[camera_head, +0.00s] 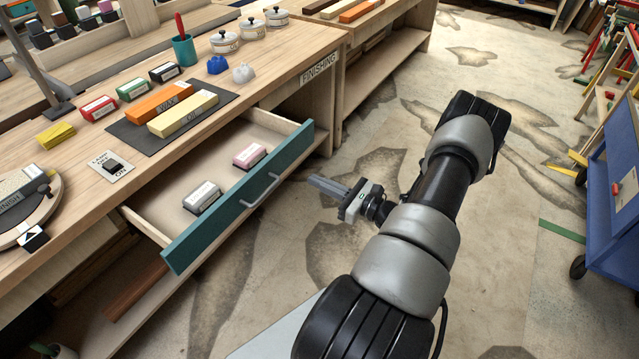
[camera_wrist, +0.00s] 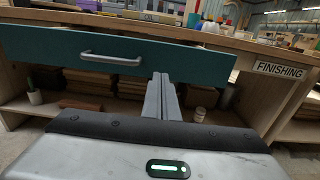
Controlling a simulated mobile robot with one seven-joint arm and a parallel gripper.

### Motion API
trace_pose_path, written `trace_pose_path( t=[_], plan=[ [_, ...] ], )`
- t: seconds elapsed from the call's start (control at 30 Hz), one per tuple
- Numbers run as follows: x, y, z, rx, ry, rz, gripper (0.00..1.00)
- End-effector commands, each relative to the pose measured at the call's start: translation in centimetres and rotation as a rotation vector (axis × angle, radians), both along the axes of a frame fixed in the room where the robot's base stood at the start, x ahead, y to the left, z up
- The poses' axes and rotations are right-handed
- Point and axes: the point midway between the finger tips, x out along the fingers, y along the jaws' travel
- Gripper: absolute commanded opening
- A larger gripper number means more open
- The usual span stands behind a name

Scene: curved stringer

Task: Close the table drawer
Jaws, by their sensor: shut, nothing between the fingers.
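The table drawer (camera_head: 238,204) has a teal front and a light wood inside, and it is pulled out from the workbench (camera_head: 62,190). A grey block (camera_head: 202,197) and a pink block (camera_head: 249,155) lie in it. Its metal handle (camera_head: 262,190) also shows in the wrist view (camera_wrist: 112,59). My gripper (camera_head: 312,182) is shut and empty, to the right of the drawer front in the head view. In the wrist view its fingers (camera_wrist: 161,82) point at the front, right of the handle. I cannot tell whether they touch it.
The benchtop holds orange and yellow bars (camera_head: 183,114) on a dark mat, small boxes, a teal cup (camera_head: 184,50) and lidded pots. A shelf with stacked boards lies under the drawer. A blue cart (camera_head: 610,205) stands at the right. The floor between is open.

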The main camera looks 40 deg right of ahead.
Motion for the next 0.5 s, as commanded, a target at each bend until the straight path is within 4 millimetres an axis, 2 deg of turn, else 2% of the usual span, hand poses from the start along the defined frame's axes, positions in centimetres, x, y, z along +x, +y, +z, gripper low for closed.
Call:
trace_pose_path(
  t=[0.1, 0.3, 0.5],
  plan=[
    [2.6, 1.1, -0.1, -0.001, -0.001, 0.006, 0.0],
    [6.4, 2.5, -0.1, -0.001, -0.001, 0.006, 0.0],
    [8.9, 3.3, -0.1, 0.0, 0.0, 0.004, 0.0]
  ],
)
